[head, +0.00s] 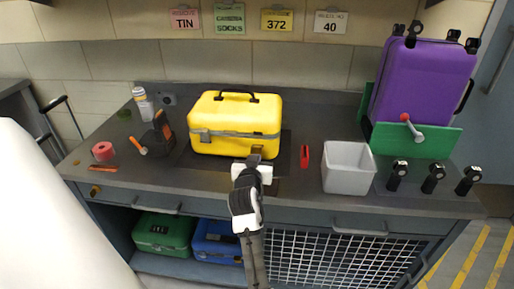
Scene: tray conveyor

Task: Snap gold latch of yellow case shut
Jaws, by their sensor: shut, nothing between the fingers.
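The yellow case (240,114) stands upright on the counter with its lid down and a black handle on top. A grey band runs around it below the lid. The gold latch (258,149) is low on the right part of its front face, small and partly hidden by my gripper. My gripper (254,156) is shut and empty, right in front of the latch. I cannot tell whether its fingertips touch the latch, or whether the latch is open or snapped.
A white bin (348,180) and a red item (305,156) stand to the right. A purple case (424,82) sits in a green holder (417,142) with a red-knobbed lever (412,127). A black tool cup (158,138) and red tape roll (103,151) are on the left.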

